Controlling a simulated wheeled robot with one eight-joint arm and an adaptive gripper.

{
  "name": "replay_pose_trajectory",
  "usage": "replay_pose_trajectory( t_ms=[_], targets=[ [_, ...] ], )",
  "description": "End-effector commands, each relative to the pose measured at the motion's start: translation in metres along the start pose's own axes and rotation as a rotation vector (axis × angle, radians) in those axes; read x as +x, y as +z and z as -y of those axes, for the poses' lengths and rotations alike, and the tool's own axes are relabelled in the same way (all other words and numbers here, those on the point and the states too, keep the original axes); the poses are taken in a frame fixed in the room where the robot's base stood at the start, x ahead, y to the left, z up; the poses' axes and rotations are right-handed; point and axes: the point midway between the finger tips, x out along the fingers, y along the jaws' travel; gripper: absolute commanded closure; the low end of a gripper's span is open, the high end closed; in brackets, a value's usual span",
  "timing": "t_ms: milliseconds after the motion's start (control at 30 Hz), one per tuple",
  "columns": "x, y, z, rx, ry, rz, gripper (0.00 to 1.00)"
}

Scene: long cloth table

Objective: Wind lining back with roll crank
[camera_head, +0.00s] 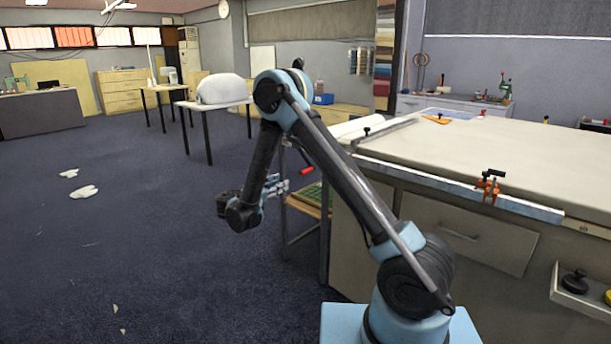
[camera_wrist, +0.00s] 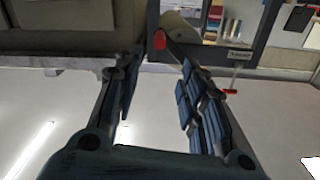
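The crank's red handle (camera_head: 306,171) sticks out toward my gripper at the near left end of the long table. It also shows in the wrist view (camera_wrist: 160,40), beyond my fingertips and roughly between them. The pale lining roll (camera_head: 355,128) lies at the table's left end; how the crank joins it is unclear in the head view. My gripper (camera_head: 280,187) is left of the handle and a little below it in the picture, apart from it. In the wrist view its two fingers (camera_wrist: 156,80) are spread with nothing between them.
The long table (camera_head: 510,140) stands at the right, with a metal rail (camera_head: 455,184) and an orange clamp (camera_head: 489,183) along its near edge. A shelf with a green item (camera_head: 314,196) is below the roll end. The carpet (camera_head: 130,240) to the left is mostly free, with scattered scraps (camera_head: 84,192).

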Motion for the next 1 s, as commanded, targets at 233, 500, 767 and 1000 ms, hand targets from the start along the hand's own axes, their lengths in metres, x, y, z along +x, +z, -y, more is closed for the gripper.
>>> replay_pose_trajectory(
  t_ms=[233, 500, 767, 1000],
  targets=[
    [0.034, 0.0, -0.001, 0.0, 0.004, 0.0, 0.62],
    [0.082, 0.0, -0.002, 0.0, 0.005, 0.001, 0.62],
    [0.128, 0.0, -0.002, 0.0, 0.005, 0.001, 0.62],
    [0.16, 0.0, -0.002, 0.0, 0.004, 0.002, 0.62]
  ],
)
